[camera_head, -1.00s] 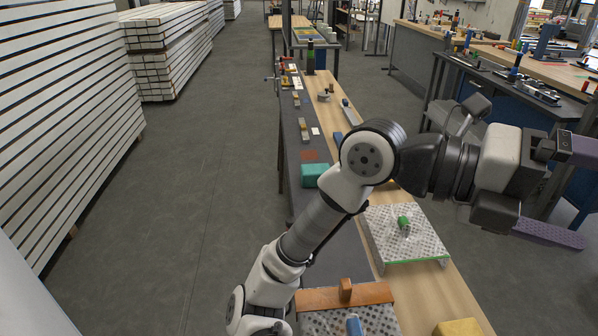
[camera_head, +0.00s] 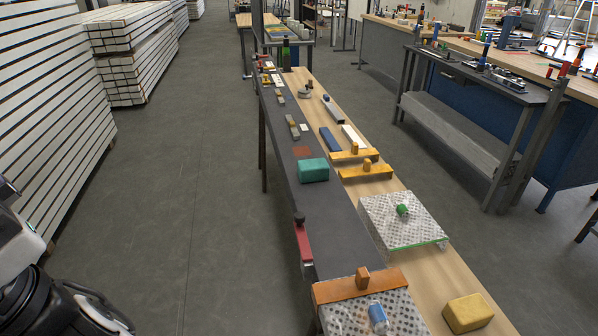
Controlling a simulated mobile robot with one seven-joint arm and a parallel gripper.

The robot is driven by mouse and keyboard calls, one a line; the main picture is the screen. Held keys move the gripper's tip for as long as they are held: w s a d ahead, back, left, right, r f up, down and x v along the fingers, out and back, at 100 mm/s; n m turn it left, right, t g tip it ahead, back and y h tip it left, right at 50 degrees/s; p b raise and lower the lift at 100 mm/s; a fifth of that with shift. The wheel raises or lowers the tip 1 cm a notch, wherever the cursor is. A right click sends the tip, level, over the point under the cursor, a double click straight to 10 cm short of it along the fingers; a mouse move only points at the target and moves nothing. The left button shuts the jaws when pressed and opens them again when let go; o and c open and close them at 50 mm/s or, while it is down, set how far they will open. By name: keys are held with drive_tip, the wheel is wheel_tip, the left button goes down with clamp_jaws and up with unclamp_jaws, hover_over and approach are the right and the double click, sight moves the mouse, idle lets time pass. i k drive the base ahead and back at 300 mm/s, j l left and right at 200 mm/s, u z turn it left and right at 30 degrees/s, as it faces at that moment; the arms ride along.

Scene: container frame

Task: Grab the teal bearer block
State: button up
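The teal bearer block (camera_head: 313,170) lies on the dark grey strip of the long bench, near its left edge. It is a rounded box shape, and nothing touches it from above. A flat reddish-brown patch (camera_head: 303,152) lies just behind it. My gripper is out of the picture; only white and black parts of my arm show at the lower left, well apart from the block.
Yellow-orange handled bars (camera_head: 366,172) lie right of the block. A patterned plate (camera_head: 385,222) with a green knob is nearer. A red clamp (camera_head: 303,242) sits at the bench's left edge. A yellow block (camera_head: 467,312) is front right. Open floor (camera_head: 190,190) lies left.

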sight(308, 171)
drive_tip(key=i+j+z, duration=0.15)
drive_tip(key=j, duration=0.35)
drive_tip(key=i+j+z, duration=0.15)
drive_tip(key=j, duration=0.4)
drive_tip(key=j+z, duration=0.15)
drive_tip(key=j, duration=0.4)
drive_tip(key=i+j+z, duration=0.2)
drive_tip(key=j, duration=0.35)
drive_tip(key=i+j, duration=0.1)
drive_tip(key=j, duration=0.15)
drive_tip(key=i+j+z, duration=0.1)
drive_tip(key=j, duration=0.15)
drive_tip(key=i, duration=0.75)
